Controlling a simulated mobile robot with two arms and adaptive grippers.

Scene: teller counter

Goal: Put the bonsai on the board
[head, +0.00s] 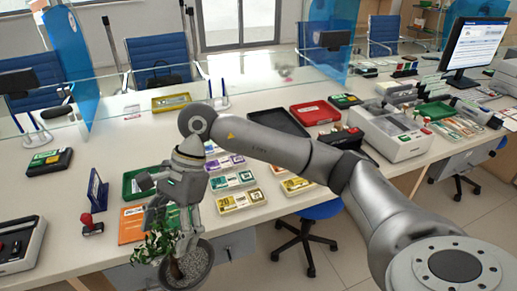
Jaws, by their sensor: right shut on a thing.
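The bonsai (158,243) has green leaves and a short brown trunk, and shows at the lower left of the head view. A round, grey, speckled piece with a dark rim (202,262) is around its trunk base; it looks like its pot. My right gripper (172,222) points down over the bonsai and is shut on it, with its fingers partly hidden among the leaves. The bonsai is at the counter's front edge; I cannot tell its height. A flat black board or tray (273,122) lies farther back, right of the gripper, and looks empty. My left gripper is not in view.
The long pale counter (50,180) carries a green tray (135,184), an orange booklet (131,226), a red stamp (91,225), banknote bundles (240,201) and a red tray (315,113). A glass screen stands behind. A blue stool (318,211) is below the front edge.

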